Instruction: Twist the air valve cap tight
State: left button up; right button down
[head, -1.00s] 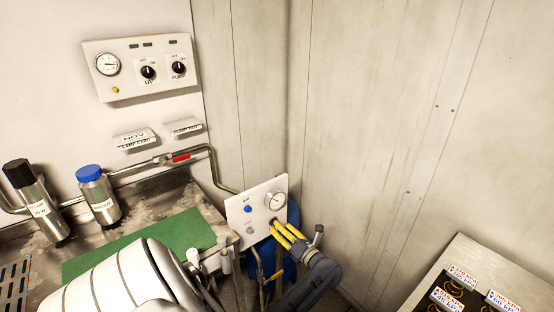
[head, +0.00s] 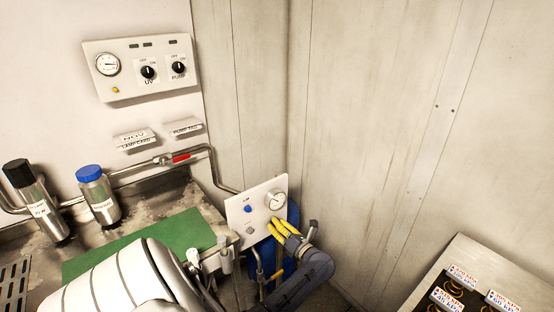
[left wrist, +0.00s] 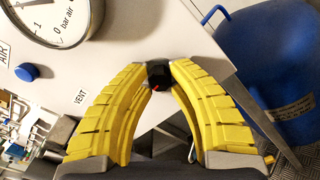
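The small white panel (head: 236,210) in the head view bears a round gauge (head: 275,200) and a blue knob (head: 248,208). In the left wrist view the blue knob (left wrist: 27,72) sits beside the AIR label. A black cap (left wrist: 159,76) with a red mark is on the panel near the VENT label. My left gripper (left wrist: 161,68) has its yellow fingertips on both sides of this black cap, apparently closed on it. The fingertips cover its sides. In the head view the left gripper (head: 276,228) is at the panel's lower right and hides the cap. My right gripper is not in view.
A blue drum (left wrist: 275,60) stands right of the panel in the left wrist view. Two bottles (head: 98,195) and a green mat (head: 150,245) are on the bench at left.

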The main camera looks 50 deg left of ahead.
pick_arm(q)
grip_shut()
jog(key=shift+m, duration=0.4)
jog(key=o, duration=0.7)
grip_release()
jog(key=d, duration=1.2)
jog(key=shift+s, duration=0.25)
